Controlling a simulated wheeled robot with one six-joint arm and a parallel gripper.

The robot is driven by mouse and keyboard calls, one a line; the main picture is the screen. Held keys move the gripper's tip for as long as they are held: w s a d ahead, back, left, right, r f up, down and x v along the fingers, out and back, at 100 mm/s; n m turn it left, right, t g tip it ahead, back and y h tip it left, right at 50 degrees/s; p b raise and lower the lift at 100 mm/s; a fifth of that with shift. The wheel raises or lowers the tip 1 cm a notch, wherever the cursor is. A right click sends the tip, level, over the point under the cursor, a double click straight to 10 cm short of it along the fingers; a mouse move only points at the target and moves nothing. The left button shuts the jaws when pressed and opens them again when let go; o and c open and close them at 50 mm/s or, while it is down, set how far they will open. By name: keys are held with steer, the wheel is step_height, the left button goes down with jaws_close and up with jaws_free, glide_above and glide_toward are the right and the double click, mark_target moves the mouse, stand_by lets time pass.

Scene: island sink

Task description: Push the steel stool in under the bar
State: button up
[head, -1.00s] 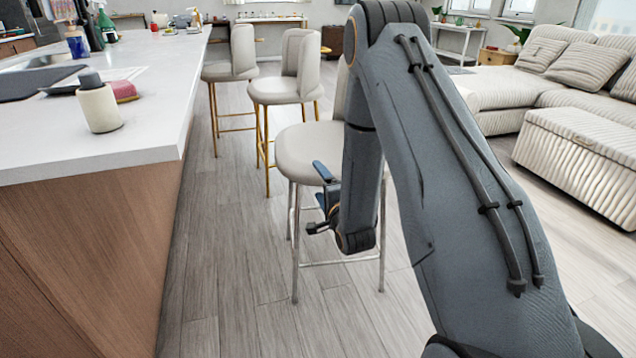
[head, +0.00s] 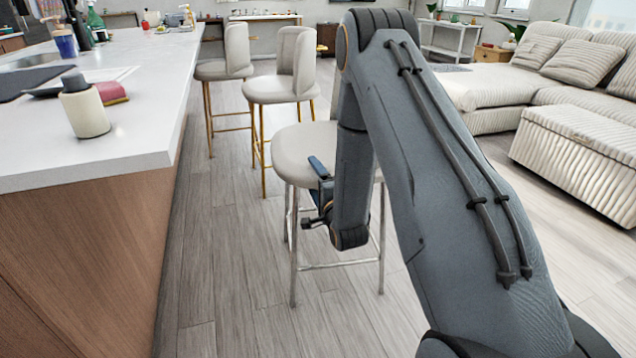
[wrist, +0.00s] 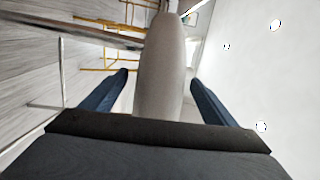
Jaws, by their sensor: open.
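The steel stool (head: 297,152) stands upright at the near end of the row, to the right of the island counter (head: 150,140). It has a pale seat and silver legs, and a clear strip of floor separates it from the island. My forearm hides its right side and most of its backrest. My gripper (head: 318,190) is at the right front of the seat, its jaws open. In the wrist view the pale edge of the seat (wrist: 160,70) lies between the two blue fingers of my gripper (wrist: 160,78). I cannot tell whether either finger touches it.
Two gold-legged stools (head: 278,90) (head: 224,70) stand farther along the island. A cream bottle (head: 86,110) and a pink sponge (head: 110,92) are on the counter. A sofa (head: 510,90) and a ribbed ottoman (head: 580,160) are at the right. Floor (head: 235,300) beside the island is clear.

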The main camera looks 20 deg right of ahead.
steer(key=shift+w+b, duration=0.35)
steer(key=shift+w, duration=2.55)
jaws_close()
steer(key=shift+d, duration=0.1)
